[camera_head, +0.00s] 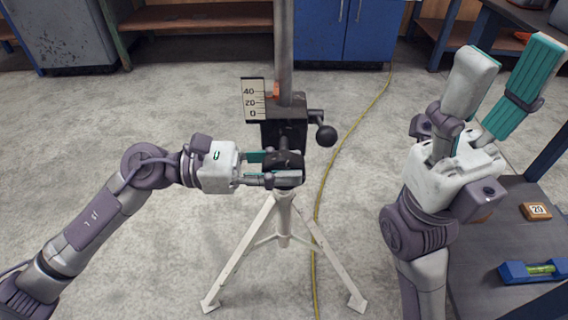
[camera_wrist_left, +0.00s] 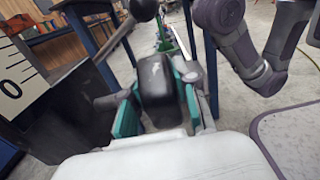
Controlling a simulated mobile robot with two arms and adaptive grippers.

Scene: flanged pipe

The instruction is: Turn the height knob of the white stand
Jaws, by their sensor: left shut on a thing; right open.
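The white stand (camera_head: 284,222) stands on the floor in the middle of the head view, with splayed tripod legs and a grey column rising from it. Its black height knob (camera_head: 285,162) is on the front of the dark block; it also shows in the left wrist view (camera_wrist_left: 157,88). My left gripper (camera_head: 270,168) comes in from the left and is shut on the knob, with teal pads on either side of it. My right gripper (camera_head: 512,90) is open and empty at the right, fingers pointing up, apart from the stand.
A scale plate (camera_head: 254,99) with an orange pointer (camera_head: 276,91) sits beside the column. A ball-ended crank (camera_head: 326,135) sticks out to the right. A dark table at the right bears a blue level (camera_head: 533,271) and a block marked 20 (camera_head: 537,211). A yellow cable (camera_head: 335,158) crosses the floor.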

